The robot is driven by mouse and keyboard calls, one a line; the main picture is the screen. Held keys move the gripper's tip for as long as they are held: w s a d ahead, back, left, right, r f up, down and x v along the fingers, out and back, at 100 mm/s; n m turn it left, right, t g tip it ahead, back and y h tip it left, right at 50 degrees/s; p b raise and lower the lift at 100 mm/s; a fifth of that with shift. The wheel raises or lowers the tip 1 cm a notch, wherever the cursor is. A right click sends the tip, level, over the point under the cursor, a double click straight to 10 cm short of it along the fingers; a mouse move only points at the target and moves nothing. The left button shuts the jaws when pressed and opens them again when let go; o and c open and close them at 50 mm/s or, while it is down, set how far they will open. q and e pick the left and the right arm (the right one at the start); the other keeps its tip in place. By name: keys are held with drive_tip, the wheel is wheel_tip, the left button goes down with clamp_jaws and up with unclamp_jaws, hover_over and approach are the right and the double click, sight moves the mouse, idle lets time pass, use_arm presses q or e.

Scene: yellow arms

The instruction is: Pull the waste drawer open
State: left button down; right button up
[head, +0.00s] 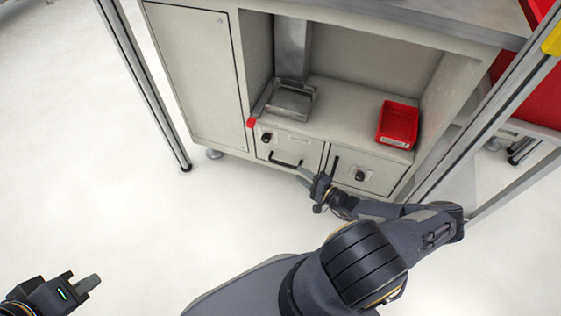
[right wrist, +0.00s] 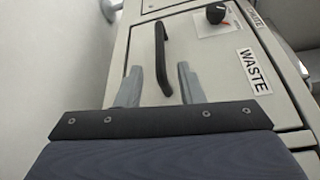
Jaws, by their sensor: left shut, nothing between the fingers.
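The waste drawer (head: 291,146) is the left of two drawers low in the grey cabinet. Its front looks flush, and its label reads WASTE in the right wrist view (right wrist: 230,85). Its black bar handle (right wrist: 160,48) also shows in the head view (head: 282,160). My right gripper (head: 302,173) is at the drawer's lower edge, near the handle's right end. In the right wrist view its fingers (right wrist: 158,86) are apart, with the handle's near end between them in the picture; I cannot tell whether they touch it. My left gripper (head: 88,283) is shut and empty, low at the left, far from the cabinet.
A second drawer (head: 364,174) with a dark knob sits to the right. A red bin (head: 398,124) and a metal tray (head: 291,101) stand on the ledge above. Metal posts (head: 146,85) flank the cabinet. The pale floor (head: 90,180) in front is clear.

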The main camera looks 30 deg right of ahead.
sight(287, 164)
drive_tip(key=b+x, duration=0.2)
drive_tip(key=x, duration=0.5)
drive_tip(key=shift+f, duration=0.1)
drive_tip(key=shift+w+a+b, duration=0.15)
drive_tip(key=shift+w+b, duration=0.15)
drive_tip(key=shift+w, duration=0.05)
drive_tip(key=shift+c, duration=0.2)
clamp_jaws()
